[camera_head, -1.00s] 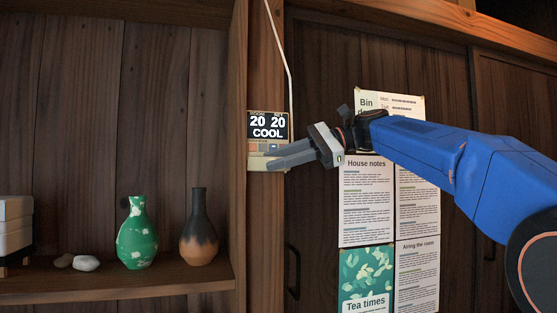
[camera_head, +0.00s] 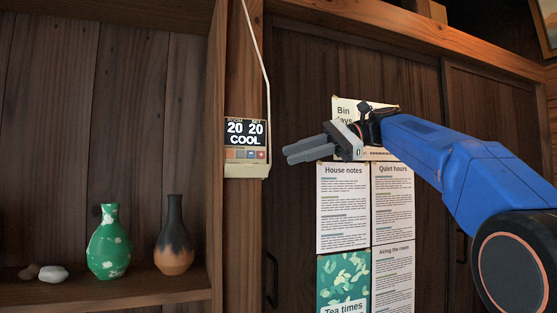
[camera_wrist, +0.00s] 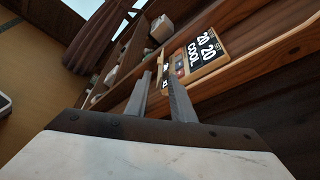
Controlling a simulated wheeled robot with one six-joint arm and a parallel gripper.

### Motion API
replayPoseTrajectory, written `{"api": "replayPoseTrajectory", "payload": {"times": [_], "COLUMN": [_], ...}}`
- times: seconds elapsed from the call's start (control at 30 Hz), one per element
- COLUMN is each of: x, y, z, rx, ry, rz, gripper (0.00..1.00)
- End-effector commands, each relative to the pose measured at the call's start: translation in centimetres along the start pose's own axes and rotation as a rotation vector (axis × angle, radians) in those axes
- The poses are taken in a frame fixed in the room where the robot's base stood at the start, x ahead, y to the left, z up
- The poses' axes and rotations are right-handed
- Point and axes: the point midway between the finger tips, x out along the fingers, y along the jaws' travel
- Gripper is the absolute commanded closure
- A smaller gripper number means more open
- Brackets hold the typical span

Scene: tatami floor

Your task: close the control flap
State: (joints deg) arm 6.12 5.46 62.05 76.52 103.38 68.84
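The control panel (camera_head: 246,132) is on a wooden post and reads 20, 20 and COOL. A row of small coloured buttons shows under its display. The pale control flap (camera_head: 247,171) hangs lowered at the panel's bottom, leaving the buttons uncovered. My gripper (camera_head: 287,155) is to the right of the panel, fingers pointing left, apart from it in the head view. In the wrist view the panel (camera_wrist: 203,48) is beyond the fingers (camera_wrist: 160,78), which partly hide the flap area. A narrow gap shows between the fingers, with nothing held.
A cable (camera_head: 257,50) runs up from the panel. Paper notices (camera_head: 342,205) hang on the dark door below my gripper. A shelf (camera_head: 140,292) at left holds a green vase (camera_head: 109,245), a dark and orange vase (camera_head: 174,240) and stones (camera_head: 53,274).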

Motion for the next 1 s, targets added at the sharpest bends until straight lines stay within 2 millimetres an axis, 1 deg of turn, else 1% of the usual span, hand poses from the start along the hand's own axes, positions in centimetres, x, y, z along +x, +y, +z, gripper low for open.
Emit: {"api": "replayPoseTrajectory", "payload": {"times": [0.03, 0.2, 0.3, 0.43, 0.57, 0.8, 0.83, 0.87, 0.9, 1.0], "x": [-1.0, -3.8, -5.1, -6.1, -6.5, -6.5, -6.5, -6.5, -6.3, -5.3], "y": [-0.1, 0.0, -0.1, 0.0, 0.0, 0.0, 0.0, 0.0, 0.0, -0.4], "z": [-0.1, -0.1, -0.1, 0.0, 0.0, 0.0, 0.0, 0.0, -0.1, -0.6], "rx": [-0.001, -0.001, 0.0, 0.0, -0.001, -0.001, -0.001, -0.002, -0.005, -0.042], "ry": [0.003, 0.002, 0.002, 0.002, 0.001, 0.001, 0.001, 0.001, 0.004, 0.024], "rz": [-0.003, -0.002, -0.002, -0.001, -0.001, 0.0, 0.0, -0.001, -0.003, -0.026], "gripper": [0.78, 0.78, 0.78, 0.78, 0.78, 0.78, 0.83, 0.9, 1.0, 1.0]}}
